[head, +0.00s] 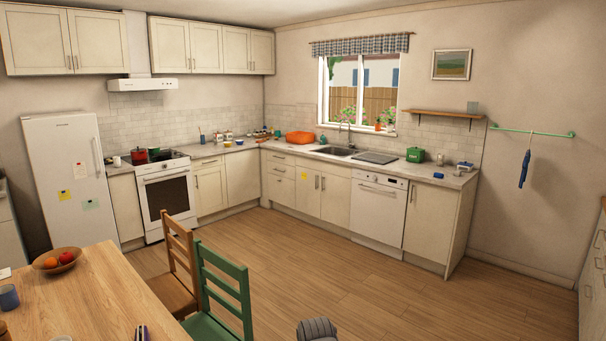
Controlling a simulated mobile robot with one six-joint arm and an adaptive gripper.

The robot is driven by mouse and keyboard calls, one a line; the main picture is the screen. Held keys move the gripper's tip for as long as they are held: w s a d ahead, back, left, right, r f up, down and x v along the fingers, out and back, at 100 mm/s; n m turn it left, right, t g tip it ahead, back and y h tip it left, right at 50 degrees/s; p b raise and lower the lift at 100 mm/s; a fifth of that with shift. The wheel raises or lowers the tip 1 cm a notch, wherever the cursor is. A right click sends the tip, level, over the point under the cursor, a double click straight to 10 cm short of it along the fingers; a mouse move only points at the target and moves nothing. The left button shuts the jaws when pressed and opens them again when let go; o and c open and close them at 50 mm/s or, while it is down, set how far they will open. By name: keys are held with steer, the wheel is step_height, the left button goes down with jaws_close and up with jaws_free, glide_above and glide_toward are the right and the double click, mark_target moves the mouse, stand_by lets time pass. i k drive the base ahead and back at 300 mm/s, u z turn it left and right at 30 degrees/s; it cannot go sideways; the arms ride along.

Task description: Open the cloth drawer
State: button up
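I cannot tell which drawer is the cloth drawer, as no cloth or label marks one. A narrow cream drawer front (280,170) with a small handle is in the base units left of the sink, and it is shut. Another unit with handles (597,262) stands at the far right edge, partly cut off, and its fronts look shut. My gripper is not clearly seen. A grey ribbed rounded shape shows at the bottom middle, probably part of my arm.
A wooden table (95,300) with a fruit bowl (57,260) fills the lower left. A green chair (222,290) and a brown chair (178,262) stand beside it. The wooden floor (400,295) is clear from the middle to the right. A white dishwasher (377,205) is shut.

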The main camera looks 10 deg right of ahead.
mark_target(289, 172)
steer(key=z, duration=0.1)
steer(key=k, duration=0.3)
steer(key=z, duration=0.25)
steer(key=i, duration=1.5)
steer(key=z, duration=0.2)
steer(key=i, duration=3.05)
steer(key=u, duration=0.25)
steer(key=i, duration=2.1)
steer(key=u, duration=0.2)
